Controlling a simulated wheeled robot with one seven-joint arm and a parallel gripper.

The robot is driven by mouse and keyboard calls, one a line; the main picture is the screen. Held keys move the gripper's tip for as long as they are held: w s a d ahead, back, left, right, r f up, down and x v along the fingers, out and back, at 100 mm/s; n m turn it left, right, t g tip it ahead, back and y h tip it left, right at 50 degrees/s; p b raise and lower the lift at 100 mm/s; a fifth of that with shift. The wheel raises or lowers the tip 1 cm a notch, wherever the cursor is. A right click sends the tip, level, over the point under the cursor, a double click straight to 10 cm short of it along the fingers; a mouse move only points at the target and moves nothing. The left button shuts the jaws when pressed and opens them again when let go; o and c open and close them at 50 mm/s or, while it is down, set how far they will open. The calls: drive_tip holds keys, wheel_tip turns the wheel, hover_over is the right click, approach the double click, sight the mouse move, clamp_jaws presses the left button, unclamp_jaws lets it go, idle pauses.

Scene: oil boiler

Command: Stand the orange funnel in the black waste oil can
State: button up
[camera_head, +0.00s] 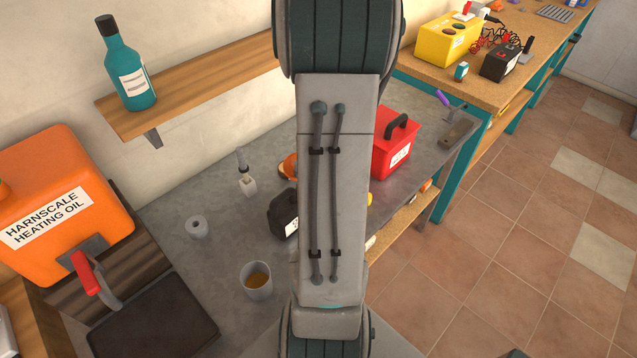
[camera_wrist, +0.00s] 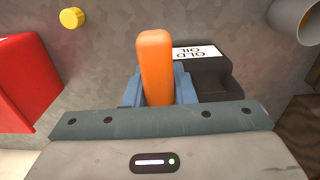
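In the wrist view my gripper (camera_wrist: 158,92) has its blue fingers closed on both sides of an upright orange piece, which I take to be the orange funnel (camera_wrist: 156,62). Its lower part is hidden by my gripper's body. In the head view an orange patch (camera_head: 288,167) shows beside my arm, which hides the rest and my fingers. The black waste oil can (camera_head: 281,213) stands on the grey bench, partly behind my arm. In the wrist view the black can (camera_wrist: 205,76), labelled OLD OIL, is just beyond the funnel; its opening is not visible.
A red box (camera_head: 393,150) stands right of my arm. A cup of brown liquid (camera_head: 257,281), a small grey ring (camera_head: 197,226) and a whitish fitting (camera_head: 247,184) are on the bench.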

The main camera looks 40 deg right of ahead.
drive_tip(key=o, duration=0.4)
wheel_tip(320, 180, up, 14)
drive_tip(key=shift+f+b, duration=0.1)
drive_tip(key=shift+b, duration=0.45)
idle(0.4)
